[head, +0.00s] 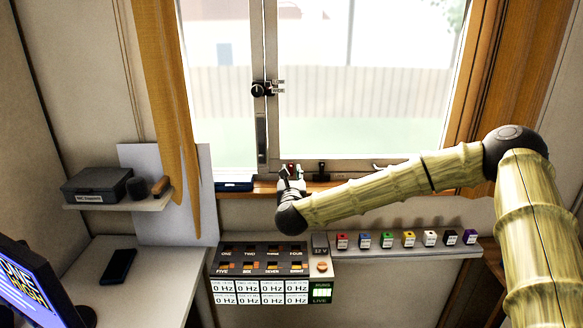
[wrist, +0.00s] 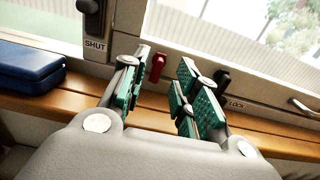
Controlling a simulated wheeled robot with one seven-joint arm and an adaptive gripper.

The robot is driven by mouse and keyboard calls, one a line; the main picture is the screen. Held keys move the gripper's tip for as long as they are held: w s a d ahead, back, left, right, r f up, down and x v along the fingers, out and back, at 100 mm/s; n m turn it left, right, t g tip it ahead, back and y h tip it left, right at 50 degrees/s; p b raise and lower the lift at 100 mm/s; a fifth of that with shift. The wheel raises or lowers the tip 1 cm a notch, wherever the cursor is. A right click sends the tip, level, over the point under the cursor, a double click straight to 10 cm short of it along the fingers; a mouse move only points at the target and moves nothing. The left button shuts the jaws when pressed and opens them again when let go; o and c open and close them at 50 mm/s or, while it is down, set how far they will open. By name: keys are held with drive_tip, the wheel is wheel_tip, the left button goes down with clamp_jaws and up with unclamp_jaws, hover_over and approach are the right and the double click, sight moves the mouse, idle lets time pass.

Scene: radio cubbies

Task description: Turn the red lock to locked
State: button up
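The red lock (wrist: 157,67) is a small red lever low on the window frame, just above the wooden sill. It leans slightly in the wrist view and shows as a small red spot in the head view (head: 291,167). My gripper (wrist: 164,72) is open, with its green-padded fingers apart and nothing between the pads. In the head view my gripper (head: 291,174) is at the sill, right in front of the red lock. In the wrist view the lock shows between the fingertips, nearer the left finger. I cannot tell whether they touch.
A black lever (wrist: 222,80) with a partly hidden label stands right of the gripper. A blue case (wrist: 31,66) lies on the sill (wrist: 80,99). A button panel (head: 262,258) and coloured blocks (head: 408,239) are below.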

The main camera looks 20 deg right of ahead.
sight(291, 168)
drive_tip(key=shift+p+x, duration=0.45)
drive_tip(key=shift+x, duration=1.95)
clamp_jaws()
